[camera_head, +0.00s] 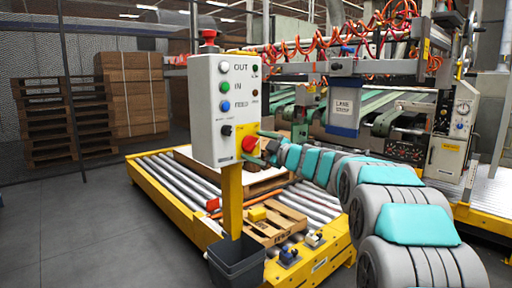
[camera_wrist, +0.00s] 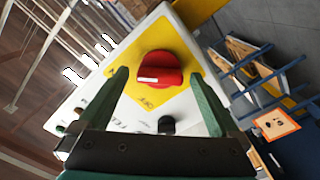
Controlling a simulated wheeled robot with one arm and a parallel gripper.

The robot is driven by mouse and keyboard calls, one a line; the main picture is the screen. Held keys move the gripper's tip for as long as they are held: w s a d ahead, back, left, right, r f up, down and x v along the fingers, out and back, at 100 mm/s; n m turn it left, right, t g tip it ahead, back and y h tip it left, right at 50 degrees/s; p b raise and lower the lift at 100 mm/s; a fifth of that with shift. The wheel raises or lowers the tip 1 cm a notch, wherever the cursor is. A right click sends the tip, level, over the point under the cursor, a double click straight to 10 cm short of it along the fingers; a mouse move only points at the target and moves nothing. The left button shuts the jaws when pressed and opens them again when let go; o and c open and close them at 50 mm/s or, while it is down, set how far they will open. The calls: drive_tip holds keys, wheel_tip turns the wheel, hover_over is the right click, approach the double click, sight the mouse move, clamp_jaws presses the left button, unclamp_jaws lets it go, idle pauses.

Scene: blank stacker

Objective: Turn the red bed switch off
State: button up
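The red bed switch (camera_head: 249,143) is a round red knob on a yellow plate at the lower right of the grey control box (camera_head: 209,110). In the wrist view the red knob (camera_wrist: 160,69) has a white mark on its left part, and small lettering lies on the yellow plate (camera_wrist: 189,68) below it. My gripper (camera_wrist: 159,73) is open, with one green finger on each side of the knob. I cannot tell whether either finger touches it. In the head view my gripper (camera_head: 260,147) is at the box's right edge and partly covers the switch area.
The box also bears white, green and blue buttons, a black knob (camera_head: 226,130) and a red mushroom button (camera_head: 208,37) on top. A yellow post holds it beside a roller conveyor (camera_head: 180,178) with wooden pallets. A dark bin (camera_head: 237,262) stands below.

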drive_tip(key=c, duration=1.3)
drive_tip(key=shift+n, duration=0.3)
drive_tip(key=n+b, duration=0.2)
drive_tip(key=shift+d+f+n, duration=0.1)
drive_tip(key=shift+f+n, duration=0.1)
drive_tip(key=shift+n, duration=0.2)
drive_tip(key=n+b, duration=0.3)
drive_tip(key=n, duration=0.2)
drive_tip(key=shift+f, duration=0.1)
drive_tip(key=n+b, duration=0.4)
drive_tip(key=n, duration=0.2)
drive_tip(key=shift+f+n, duration=0.1)
drive_tip(key=shift+n, duration=0.2)
drive_tip(key=shift+n+b, duration=0.75)
drive_tip(key=shift+n, duration=0.85)
